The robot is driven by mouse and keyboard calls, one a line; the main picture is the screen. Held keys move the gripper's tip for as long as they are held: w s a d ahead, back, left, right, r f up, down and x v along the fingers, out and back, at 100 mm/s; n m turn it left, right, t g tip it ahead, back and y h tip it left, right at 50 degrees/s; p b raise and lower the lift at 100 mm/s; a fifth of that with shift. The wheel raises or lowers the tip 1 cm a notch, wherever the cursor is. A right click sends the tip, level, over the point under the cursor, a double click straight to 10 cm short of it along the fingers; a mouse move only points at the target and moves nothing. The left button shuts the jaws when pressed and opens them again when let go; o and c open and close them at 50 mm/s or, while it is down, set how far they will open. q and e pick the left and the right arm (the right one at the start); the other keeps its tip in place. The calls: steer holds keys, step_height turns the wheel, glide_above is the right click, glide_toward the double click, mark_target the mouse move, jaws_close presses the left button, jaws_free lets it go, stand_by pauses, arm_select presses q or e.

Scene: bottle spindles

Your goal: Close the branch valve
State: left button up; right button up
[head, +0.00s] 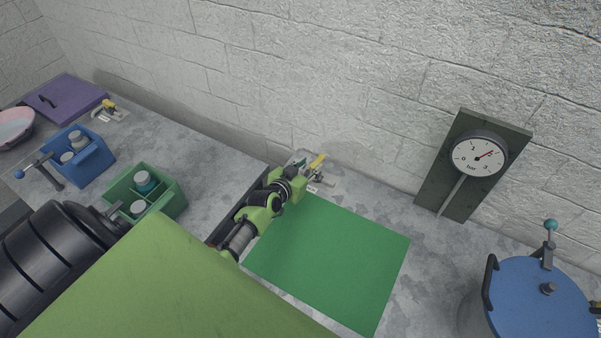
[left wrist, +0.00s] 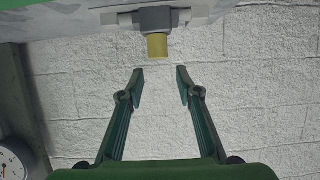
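A valve with a yellow handle (head: 318,161) sits on the bench by the wall, just past the green mat. Its yellow end also shows in the left wrist view (left wrist: 157,46), below a grey collar (left wrist: 157,18). My left gripper (head: 301,166) is right beside this valve and partly hides it. In the left wrist view my left gripper (left wrist: 160,79) is open, its two fingers apart with nothing between them. The yellow end lies just beyond the fingertips, between their lines; I cannot see contact. A second yellow-handled valve (head: 108,105) is at the far left. My right gripper is not in view.
A pressure gauge (head: 479,154) on a dark board leans at the wall. A blue-lidded pot (head: 535,300) stands at right. A green mat (head: 340,260) lies bare. Green (head: 166,205) and blue (head: 97,158) crates with jars stand left, near a purple board (head: 66,97).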

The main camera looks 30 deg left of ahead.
arm_select(q)
steer(key=v, duration=0.5)
steer(key=shift+s+r, duration=0.15)
steer(key=shift+s, duration=0.25)
